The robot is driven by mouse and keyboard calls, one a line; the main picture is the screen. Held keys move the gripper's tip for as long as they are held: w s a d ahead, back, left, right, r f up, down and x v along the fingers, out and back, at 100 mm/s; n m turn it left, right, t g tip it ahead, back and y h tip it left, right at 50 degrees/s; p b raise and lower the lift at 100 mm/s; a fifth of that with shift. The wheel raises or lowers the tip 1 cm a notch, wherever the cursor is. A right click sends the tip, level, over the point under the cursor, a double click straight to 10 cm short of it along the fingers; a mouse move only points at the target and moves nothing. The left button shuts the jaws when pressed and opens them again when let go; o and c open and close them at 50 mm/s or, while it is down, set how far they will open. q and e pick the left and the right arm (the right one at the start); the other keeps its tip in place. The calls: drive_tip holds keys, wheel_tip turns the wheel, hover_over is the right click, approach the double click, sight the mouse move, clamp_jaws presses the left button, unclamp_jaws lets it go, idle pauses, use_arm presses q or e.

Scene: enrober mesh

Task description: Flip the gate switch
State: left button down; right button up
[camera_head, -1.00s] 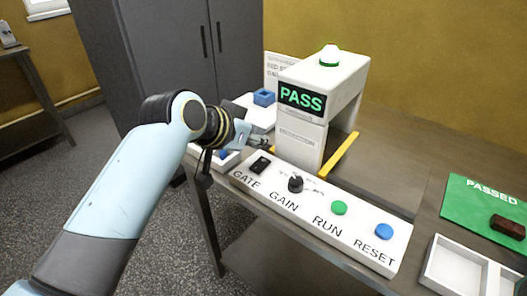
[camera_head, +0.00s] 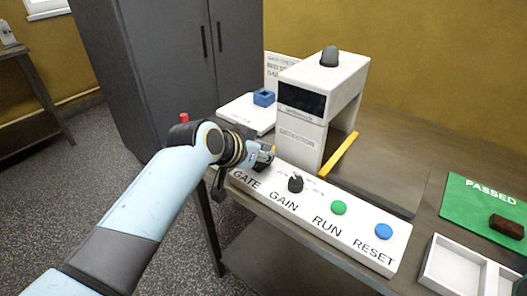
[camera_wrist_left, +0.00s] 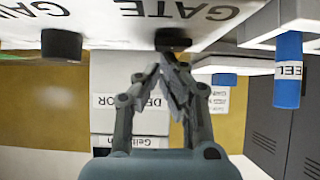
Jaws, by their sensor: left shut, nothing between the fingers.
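The gate switch is a small black switch at the left end of a white control panel (camera_head: 318,208), above the word GATE. In the head view my left gripper (camera_head: 264,156) is over it and hides most of it. In the left wrist view the dark gate switch (camera_wrist_left: 173,40) shows just beyond the fingertips of my left gripper (camera_wrist_left: 172,70). The fingers are shut and empty, very close to the switch; I cannot tell if they touch it. The switch's position is hidden. My right gripper is not in view.
The panel also bears a black GAIN knob (camera_head: 295,184), a green RUN button (camera_head: 339,208) and a blue RESET button (camera_head: 384,231). Behind stands a white detector arch (camera_head: 297,128) with a dark display and grey lamp. A green mat (camera_head: 460,200) and white tray (camera_head: 434,272) lie right.

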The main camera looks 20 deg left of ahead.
use_arm(q)
drive_tip(key=shift+s, duration=0.15)
drive_tip(key=shift+s+a+p, duration=0.25)
drive_tip(key=shift+s+p, duration=0.3)
drive_tip(key=shift+p, duration=0.05)
drive_tip(key=shift+s, duration=0.15)
